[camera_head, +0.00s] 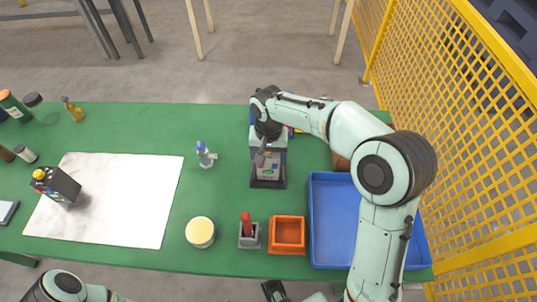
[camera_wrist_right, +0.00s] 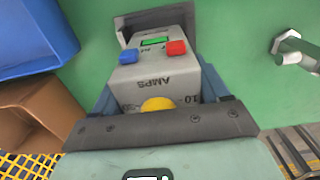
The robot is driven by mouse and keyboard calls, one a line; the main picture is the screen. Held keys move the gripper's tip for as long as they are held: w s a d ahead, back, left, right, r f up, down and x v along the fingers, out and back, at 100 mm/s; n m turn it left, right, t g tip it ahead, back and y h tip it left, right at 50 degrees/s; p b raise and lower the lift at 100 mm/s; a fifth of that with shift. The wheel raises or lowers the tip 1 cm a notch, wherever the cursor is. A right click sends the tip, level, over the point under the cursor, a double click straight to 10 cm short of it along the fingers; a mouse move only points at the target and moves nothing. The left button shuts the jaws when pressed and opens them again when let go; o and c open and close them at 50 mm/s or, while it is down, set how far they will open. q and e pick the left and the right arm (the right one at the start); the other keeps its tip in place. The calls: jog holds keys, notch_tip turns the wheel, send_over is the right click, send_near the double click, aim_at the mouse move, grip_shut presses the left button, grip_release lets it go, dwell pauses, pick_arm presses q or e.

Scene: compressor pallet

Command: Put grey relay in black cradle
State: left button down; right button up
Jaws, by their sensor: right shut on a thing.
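The grey relay (camera_head: 268,170) is a box with a green display, a blue and a red button, a yellow knob and the word AMPS. It also shows close up in the right wrist view (camera_wrist_right: 155,75). My right gripper (camera_wrist_right: 158,100) is shut on it, one finger along each side. The black cradle (camera_head: 268,184) shows as a dark edge under and in front of the relay, and as a dark rim (camera_wrist_right: 125,24) in the wrist view. The relay is over or in the cradle; I cannot tell whether it is fully seated. My left gripper is not clearly in view.
A blue tray (camera_head: 417,240) and an orange bin (camera_head: 287,249) stand on the green table (camera_head: 225,125). A grey holder with a red item (camera_head: 247,228), a yellow-topped tub (camera_head: 200,232) and a small valve (camera_head: 205,155) stand leftward. A black box (camera_head: 58,184) is on the white sheet.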

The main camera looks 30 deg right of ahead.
jog(key=shift+f, duration=0.15)
jog(key=o, duration=1.3)
jog(key=shift+r, duration=0.35)
notch_tip(320, 180, up, 12)
jog(key=shift+f+p, duration=0.1)
jog(key=shift+p, duration=0.9)
